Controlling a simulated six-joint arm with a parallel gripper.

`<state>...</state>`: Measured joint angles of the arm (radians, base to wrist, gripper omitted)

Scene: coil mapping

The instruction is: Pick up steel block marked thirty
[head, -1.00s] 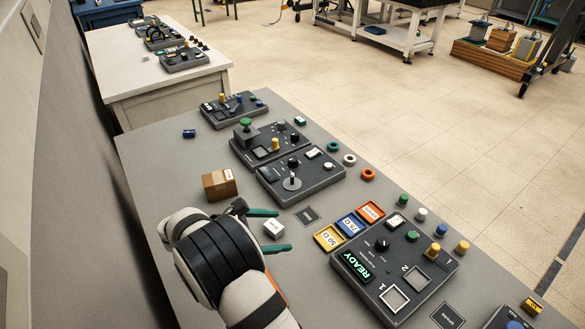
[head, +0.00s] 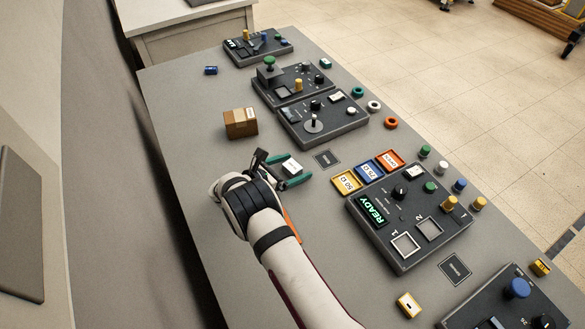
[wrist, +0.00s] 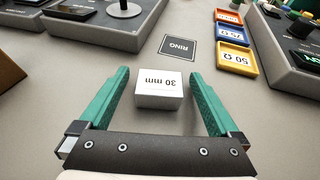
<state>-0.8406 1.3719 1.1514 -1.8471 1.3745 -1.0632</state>
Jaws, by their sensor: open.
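The steel block (wrist: 158,92) is a small pale block with "30 mm" printed on its top, upside down in the wrist view. It rests on the grey table. In the head view the block (head: 292,167) sits at the jaws of my gripper (head: 288,172). In the wrist view my gripper (wrist: 160,98) is open, with one green finger on each side of the block. A gap shows between the block and each finger, so neither seems to touch it.
A black "RING" label (wrist: 179,48) lies just beyond the block. Yellow (head: 347,181), blue (head: 369,170) and orange (head: 390,160) trays and the READY panel (head: 430,235) stand to the right. A cardboard box (head: 240,123) stands behind left. Bare table surrounds the block.

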